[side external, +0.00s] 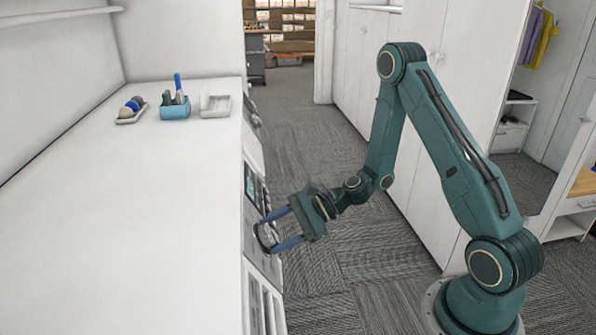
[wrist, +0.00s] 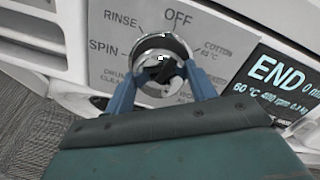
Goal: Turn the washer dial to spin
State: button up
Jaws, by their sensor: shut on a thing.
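The washer dial (wrist: 163,42) is a round silver knob on a grey panel in the wrist view. My gripper (wrist: 160,70) has one blue finger on each side of it and is shut on it. Labels around it read OFF above, RINSE and SPIN at left, COTTON at right and DRUM CLEAN at lower left; lower labels are partly hidden by my gripper. I cannot tell which label the dial points to. In the side external view, my gripper (side external: 268,233) reaches the washer front, with the dial (side external: 265,237) between its fingers.
A display (wrist: 275,85) right of the dial reads END. The white worktop (side external: 120,230) lies above the washer. A blue holder (side external: 175,108), a white tray (side external: 215,106) and a small tray of balls (side external: 131,110) stand at its back. The carpet floor (side external: 310,150) is clear.

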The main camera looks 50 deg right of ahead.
jog(key=n, duration=0.5)
jog(key=shift+r+n, duration=0.1)
jog(key=shift+n, duration=0.2)
jog(key=n, duration=0.4)
jog(key=shift+w+g+h, duration=0.1)
jog(key=shift+g+h, duration=0.2)
jog(key=shift+h, duration=0.1)
jog(key=n, duration=0.5)
jog(key=shift+r+n, duration=0.15)
jog(key=shift+n, duration=0.15)
jog(key=n+h, duration=0.1)
jog(key=n, duration=0.4)
jog(key=shift+a, duration=0.1)
jog(key=o, duration=1)
